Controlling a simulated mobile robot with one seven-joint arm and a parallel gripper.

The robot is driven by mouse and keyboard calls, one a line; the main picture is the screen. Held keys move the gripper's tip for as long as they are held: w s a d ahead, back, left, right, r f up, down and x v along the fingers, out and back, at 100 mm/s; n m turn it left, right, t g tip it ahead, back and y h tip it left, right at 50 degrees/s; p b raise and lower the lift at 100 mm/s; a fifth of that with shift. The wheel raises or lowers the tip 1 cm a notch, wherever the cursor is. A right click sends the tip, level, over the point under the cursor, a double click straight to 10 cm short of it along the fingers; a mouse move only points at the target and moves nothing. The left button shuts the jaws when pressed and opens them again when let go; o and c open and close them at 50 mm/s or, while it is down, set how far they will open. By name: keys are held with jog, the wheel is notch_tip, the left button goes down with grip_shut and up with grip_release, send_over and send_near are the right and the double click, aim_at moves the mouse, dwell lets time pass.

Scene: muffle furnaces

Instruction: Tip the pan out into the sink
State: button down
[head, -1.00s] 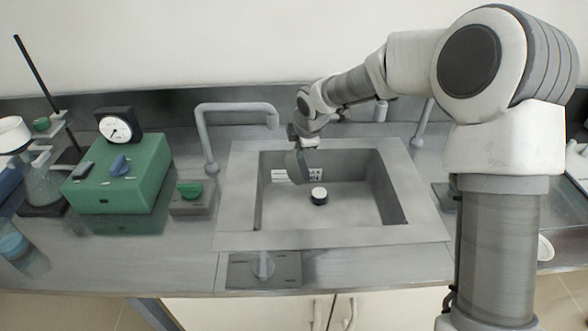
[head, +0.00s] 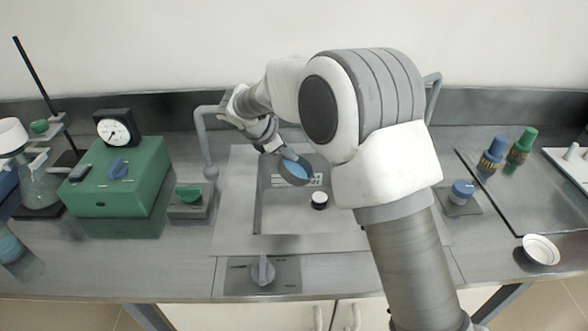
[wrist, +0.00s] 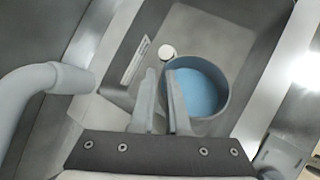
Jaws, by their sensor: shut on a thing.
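The pan (head: 296,181) is a round grey vessel with a blue inside. It hangs over the back left part of the sink (head: 245,238), clear of its floor, with its opening turned partly toward the head camera. In the wrist view the pan (wrist: 226,101) lies just beyond the fingers, and its blue inside shows; I cannot tell whether this is liquid or lining. My gripper (head: 281,152) is shut on the pan at its near side. Its two fingers (wrist: 163,78) stand close together there, and the exact grip is partly hidden.
A grey faucet (head: 207,140) rises left of the sink, close to my wrist. A small white-topped round piece (head: 319,199) is on the sink floor. A green box with a gauge (head: 115,190) stands left. A white dish (head: 541,249) and capped bottles (head: 521,146) are right.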

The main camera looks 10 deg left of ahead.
jog(key=shift+h, duration=0.3)
jog(key=h, duration=0.1)
jog(key=a+n+t+h+p, duration=0.1)
jog(key=h+p, duration=0.1)
jog(key=shift+s+a+f, duration=0.15)
jog(key=shift+a+f, duration=0.1)
jog(key=shift+f, duration=0.1)
jog(key=shift+a+f+n+t+h+p, duration=0.15)
jog(key=shift+n+t+h+p, duration=0.2)
jog(key=shift+h, duration=0.35)
